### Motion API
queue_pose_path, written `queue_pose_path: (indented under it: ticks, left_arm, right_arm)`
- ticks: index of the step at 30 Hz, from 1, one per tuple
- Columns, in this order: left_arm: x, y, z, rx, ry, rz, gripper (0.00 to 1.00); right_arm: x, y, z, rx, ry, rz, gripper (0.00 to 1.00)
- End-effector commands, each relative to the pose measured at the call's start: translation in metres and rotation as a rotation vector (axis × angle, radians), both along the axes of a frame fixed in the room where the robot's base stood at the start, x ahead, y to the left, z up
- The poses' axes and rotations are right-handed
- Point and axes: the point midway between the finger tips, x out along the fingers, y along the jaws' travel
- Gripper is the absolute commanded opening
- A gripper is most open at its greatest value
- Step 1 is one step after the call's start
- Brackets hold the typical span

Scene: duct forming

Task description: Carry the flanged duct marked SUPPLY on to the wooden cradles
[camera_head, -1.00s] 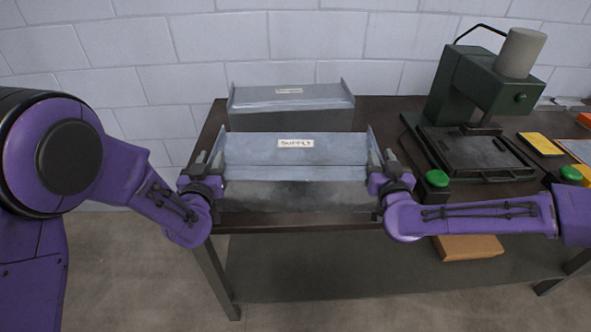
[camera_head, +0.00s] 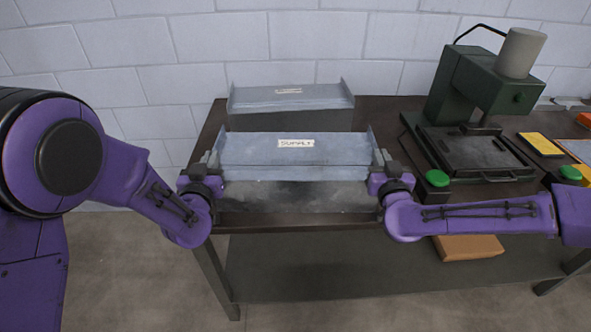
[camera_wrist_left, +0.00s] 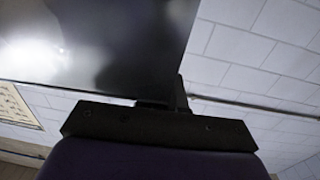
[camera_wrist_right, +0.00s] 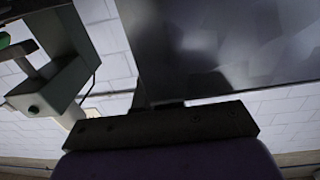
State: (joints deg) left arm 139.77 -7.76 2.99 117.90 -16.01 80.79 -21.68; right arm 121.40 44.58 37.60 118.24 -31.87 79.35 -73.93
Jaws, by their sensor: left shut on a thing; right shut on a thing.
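The flanged duct marked SUPPLY (camera_head: 260,152) is a long grey sheet-metal piece with a white label on its upper face. It lies crosswise over the near left part of the dark table (camera_head: 290,222). My left gripper (camera_head: 212,163) is shut on its left end and my right gripper (camera_head: 383,162) on its right end. Grey metal also fills much of the left wrist view (camera_wrist_left: 110,45) and the right wrist view (camera_wrist_right: 220,45). I cannot tell whether its underside clears the tabletop. The jaws' contact is mostly hidden. No wooden cradles are recognisable.
A second labelled grey duct (camera_head: 320,96) stands behind, near the wall. A green press (camera_head: 475,75) with a dark bed (camera_head: 475,152), green buttons (camera_head: 437,178) and a yellow item (camera_head: 540,144) are to the right. A brown flat object (camera_head: 468,247) lies below the table.

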Motion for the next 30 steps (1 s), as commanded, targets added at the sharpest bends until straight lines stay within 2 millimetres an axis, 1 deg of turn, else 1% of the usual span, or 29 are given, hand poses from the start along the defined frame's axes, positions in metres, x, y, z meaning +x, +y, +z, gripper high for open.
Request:
queue_pose_path:
  ticks: [23,28,30]
  left_arm:
    - [0.000,0.000,0.000,0.000,0.000,-0.001,0.00]
    - [0.001,0.000,0.005,-0.001,-0.004,0.000,0.00]
    - [0.001,0.000,0.010,-0.001,-0.004,0.000,0.00]
  right_arm:
    - [0.000,0.000,0.000,0.000,0.000,0.000,0.00]
    - [0.000,0.000,0.005,0.000,-0.003,0.000,0.00]
    - [0.000,0.000,0.010,0.001,-0.003,0.000,0.00]
